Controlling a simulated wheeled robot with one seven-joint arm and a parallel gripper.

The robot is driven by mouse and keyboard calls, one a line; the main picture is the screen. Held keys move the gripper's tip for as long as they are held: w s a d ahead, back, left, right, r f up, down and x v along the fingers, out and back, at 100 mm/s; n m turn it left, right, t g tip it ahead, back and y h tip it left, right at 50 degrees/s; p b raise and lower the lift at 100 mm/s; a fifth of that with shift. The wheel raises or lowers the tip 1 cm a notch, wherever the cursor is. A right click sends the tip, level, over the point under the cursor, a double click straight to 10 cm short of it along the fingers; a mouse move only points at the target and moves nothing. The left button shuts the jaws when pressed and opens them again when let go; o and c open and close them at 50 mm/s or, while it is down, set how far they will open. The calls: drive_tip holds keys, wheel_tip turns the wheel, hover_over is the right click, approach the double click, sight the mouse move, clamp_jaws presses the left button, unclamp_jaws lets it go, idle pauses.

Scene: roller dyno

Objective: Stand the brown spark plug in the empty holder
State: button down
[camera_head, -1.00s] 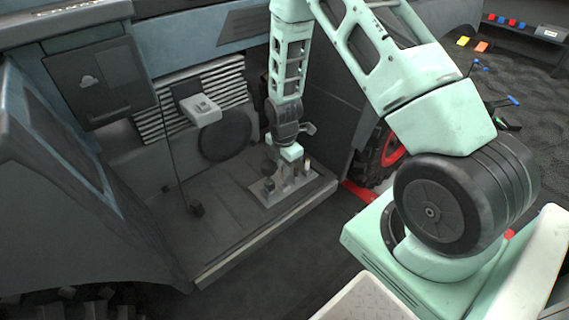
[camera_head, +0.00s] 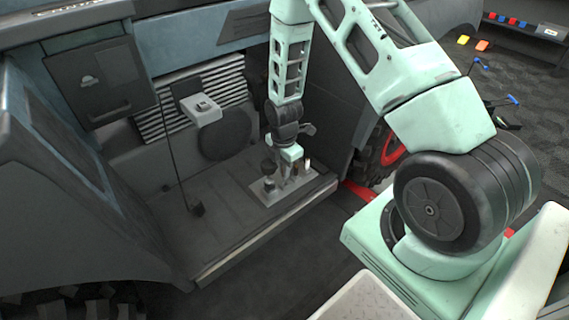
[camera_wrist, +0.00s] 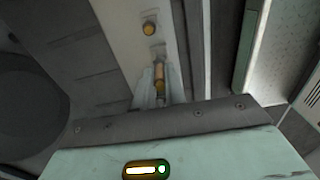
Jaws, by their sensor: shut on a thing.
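My gripper (camera_head: 287,170) points down over a light grey holder plate (camera_head: 268,197) on the floor of the dark bay. In the wrist view its pale fingers (camera_wrist: 158,88) are shut on a brown spark plug (camera_wrist: 159,74), seen nearly end-on between them. The plate (camera_wrist: 128,20) runs below the fingers, and another round golden-brown top (camera_wrist: 150,28) shows on it, apart from the held plug.
A dark round-topped piece (camera_head: 268,165) stands close to the left of my gripper. A pale box (camera_head: 201,110) juts from the bay's back wall beside a black disc (camera_head: 226,135). The bay floor left of the plate is mostly clear, with a thin rod (camera_head: 176,160) there.

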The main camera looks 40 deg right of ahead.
drive_tip(key=shift+f, duration=0.35)
idle(0.3)
drive_tip(key=shift+f, duration=0.35)
